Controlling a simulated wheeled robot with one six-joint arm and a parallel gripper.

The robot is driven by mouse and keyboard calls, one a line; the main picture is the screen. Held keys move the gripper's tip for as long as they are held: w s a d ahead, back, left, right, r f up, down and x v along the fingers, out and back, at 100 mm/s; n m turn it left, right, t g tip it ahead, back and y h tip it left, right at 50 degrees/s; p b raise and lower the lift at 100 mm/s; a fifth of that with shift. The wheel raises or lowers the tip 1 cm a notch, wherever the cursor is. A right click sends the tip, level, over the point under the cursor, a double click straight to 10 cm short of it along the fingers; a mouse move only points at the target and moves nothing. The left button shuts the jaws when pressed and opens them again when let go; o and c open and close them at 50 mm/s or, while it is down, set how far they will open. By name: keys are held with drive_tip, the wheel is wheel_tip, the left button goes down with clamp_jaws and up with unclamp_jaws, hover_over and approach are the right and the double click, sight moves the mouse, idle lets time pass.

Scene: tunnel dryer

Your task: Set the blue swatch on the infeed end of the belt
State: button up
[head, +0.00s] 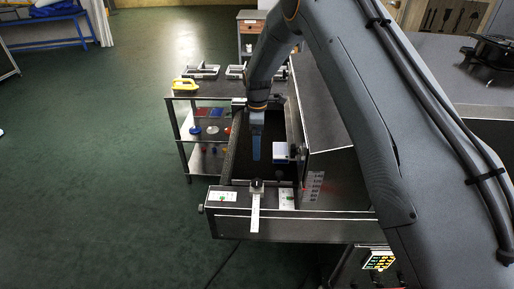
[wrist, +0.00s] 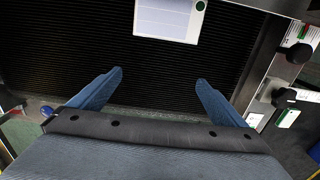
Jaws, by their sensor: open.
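My gripper (head: 257,150) hangs over the belt at the open end of the dryer. Its two blue fingers (wrist: 159,78) are spread apart in the wrist view, with nothing between them. The black ribbed belt (wrist: 150,60) runs beneath. A pale blue-white ruled piece (wrist: 166,16) with a green round spot shows past the fingertips, cut off by the top edge. A blue-and-white piece (head: 281,151) sits right of the gripper in the head view, near the dryer housing. I cannot tell for sure that either is the blue swatch.
The grey dryer housing (head: 325,135) stands right of the gripper. A black knob (wrist: 299,53) and metal fittings line the right belt edge. A shelf cart (head: 180,125) with small coloured items and a yellow-handled object (head: 184,85) stands behind left.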

wheel_tip(320, 180, up, 10)
drive_tip(key=b, duration=0.2)
drive_tip(key=shift+f+b, duration=0.2)
drive_tip(key=shift+b, duration=0.15)
